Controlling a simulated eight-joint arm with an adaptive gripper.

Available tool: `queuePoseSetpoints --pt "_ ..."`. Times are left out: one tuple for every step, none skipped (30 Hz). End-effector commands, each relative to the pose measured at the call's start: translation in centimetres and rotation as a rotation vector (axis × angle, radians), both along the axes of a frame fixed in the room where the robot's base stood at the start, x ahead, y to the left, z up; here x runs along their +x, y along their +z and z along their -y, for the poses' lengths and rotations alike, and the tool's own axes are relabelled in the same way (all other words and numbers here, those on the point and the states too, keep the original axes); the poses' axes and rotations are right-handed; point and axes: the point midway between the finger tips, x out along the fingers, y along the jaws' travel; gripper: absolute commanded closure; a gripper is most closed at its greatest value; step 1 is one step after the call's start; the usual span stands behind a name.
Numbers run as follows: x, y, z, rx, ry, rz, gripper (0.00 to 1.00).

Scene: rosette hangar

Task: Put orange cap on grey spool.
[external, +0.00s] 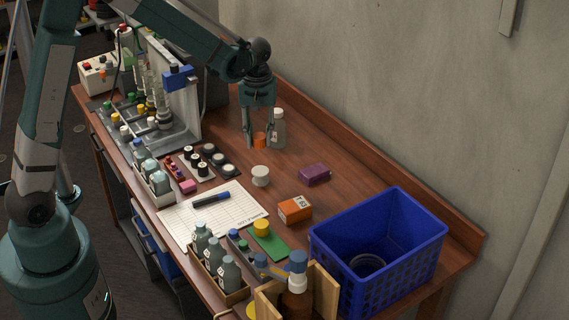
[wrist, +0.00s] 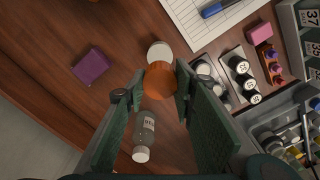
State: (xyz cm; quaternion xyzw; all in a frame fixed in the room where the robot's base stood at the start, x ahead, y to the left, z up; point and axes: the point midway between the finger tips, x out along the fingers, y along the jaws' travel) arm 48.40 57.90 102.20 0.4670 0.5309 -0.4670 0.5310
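The orange cap (external: 260,140) is between the fingertips of my gripper (external: 259,142). In the wrist view the orange cap (wrist: 160,81) fills nearly the whole gap between the fingertips (wrist: 159,88), and it looks held a little above the table. The pale grey spool (external: 260,176) stands on the table in front of my gripper in the external view. In the wrist view the spool (wrist: 160,52) shows just beyond the cap, which hides its near edge.
A grey bottle with a white top (external: 278,130) stands close beside my gripper. A purple block (external: 315,174), an orange box (external: 295,209) and a blue crate (external: 382,250) are to the right. Small black-and-white bottles (external: 203,169) and paper (external: 212,213) lie left. Table around the spool is clear.

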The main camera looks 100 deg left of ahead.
Motion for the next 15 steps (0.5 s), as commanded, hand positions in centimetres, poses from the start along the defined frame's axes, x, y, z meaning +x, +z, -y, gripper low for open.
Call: queuePoseSetpoints --pt "0.0 0.0 0.0 0.0 0.0 0.0 0.78" --pt "0.0 -0.1 0.0 0.0 0.0 0.0 0.78" --pt "0.0 -0.2 0.0 0.0 0.0 0.0 0.78" --pt "0.0 -0.4 0.0 0.0 0.0 0.0 0.78" --pt "0.0 -0.5 0.0 0.0 0.0 0.0 0.78" --pt "0.0 -0.9 0.0 0.0 0.0 0.0 0.78" --pt "0.0 -1.1 0.0 0.0 0.0 0.0 0.78" --pt "0.0 -1.4 0.0 0.0 0.0 0.0 0.78" --pt "0.0 -1.9 0.0 0.0 0.0 0.0 0.78" --pt "0.0 -2.3 0.0 0.0 0.0 0.0 0.78" --pt "0.0 -2.7 0.0 0.0 0.0 0.0 0.78" --pt "0.0 -3.2 0.0 0.0 0.0 0.0 0.78" --pt "0.0 -3.6 0.0 0.0 0.0 0.0 0.78" --pt "0.0 -4.0 0.0 0.0 0.0 0.0 0.78" --pt "0.0 -4.5 0.0 0.0 0.0 0.0 0.78"
